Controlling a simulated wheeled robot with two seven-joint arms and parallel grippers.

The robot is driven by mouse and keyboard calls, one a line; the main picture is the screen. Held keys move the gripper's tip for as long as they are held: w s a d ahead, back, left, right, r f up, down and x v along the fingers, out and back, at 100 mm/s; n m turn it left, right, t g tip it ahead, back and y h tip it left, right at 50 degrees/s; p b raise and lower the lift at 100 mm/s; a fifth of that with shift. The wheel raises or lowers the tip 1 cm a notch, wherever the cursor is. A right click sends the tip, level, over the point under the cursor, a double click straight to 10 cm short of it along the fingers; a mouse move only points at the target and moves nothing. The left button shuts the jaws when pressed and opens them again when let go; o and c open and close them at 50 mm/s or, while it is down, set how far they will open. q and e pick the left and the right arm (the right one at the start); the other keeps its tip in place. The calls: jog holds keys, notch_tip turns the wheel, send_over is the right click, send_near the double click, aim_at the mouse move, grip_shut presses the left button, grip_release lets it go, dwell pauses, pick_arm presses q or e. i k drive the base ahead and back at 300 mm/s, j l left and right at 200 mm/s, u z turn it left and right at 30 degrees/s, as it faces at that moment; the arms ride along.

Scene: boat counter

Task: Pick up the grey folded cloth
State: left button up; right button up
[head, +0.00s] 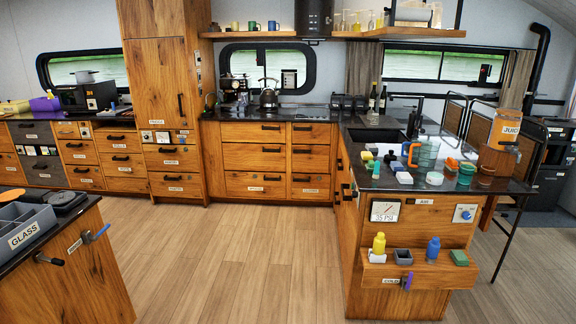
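I cannot pick out the grey folded cloth with certainty. On the dark counter (410,183) at the right lie several small block-like or folded items. Among them are a pale grey-white piece (404,178) and another pale piece (434,178) to its right, both too small to tell if they are cloth. Neither of my grippers is in view.
Near these pieces stand a clear jug with an orange handle (427,153) and a juice dispenser (503,130). A small front shelf holds a yellow bottle (379,244) and a blue bottle (432,250). The wooden floor (235,255) ahead is clear. A counter with grey bins (28,222) is at left.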

aim_at(372, 148)
jog(key=i+u, duration=0.3)
jog(key=i, duration=1.4)
